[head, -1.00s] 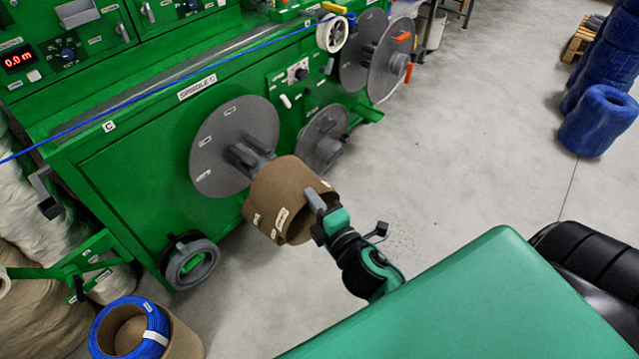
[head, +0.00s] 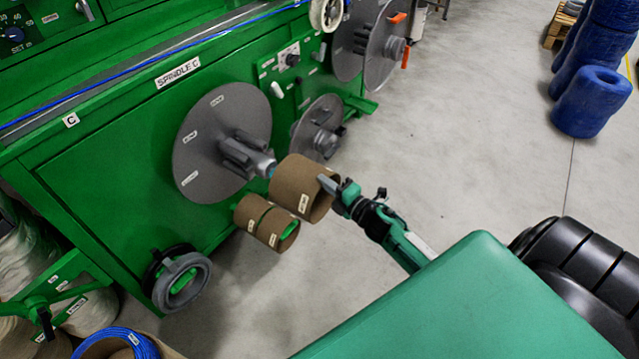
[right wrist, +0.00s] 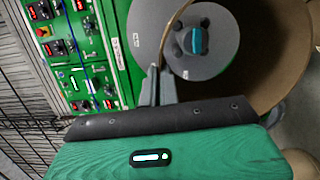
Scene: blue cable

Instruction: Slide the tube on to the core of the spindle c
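Spindle C is a grey disc (head: 205,150) on the green machine, with a grey jawed core (head: 243,155) pointing out toward the lower right. The brown cardboard tube (head: 295,185) is held just off the core's outer end, its far end close to the tip. I cannot tell from the head view whether they touch. My right gripper (head: 328,186) is shut on the tube's near rim. In the right wrist view the fingers (right wrist: 158,85) pinch the tube wall (right wrist: 285,55), and the core's teal tip (right wrist: 197,41) shows left of the tube's inside. My left gripper is not in view.
A smaller grey disc (head: 318,125) sits right of spindle C. A grey ring handwheel (head: 182,280) is at the lower left. A blue cable coil (head: 115,345) lies at the bottom.

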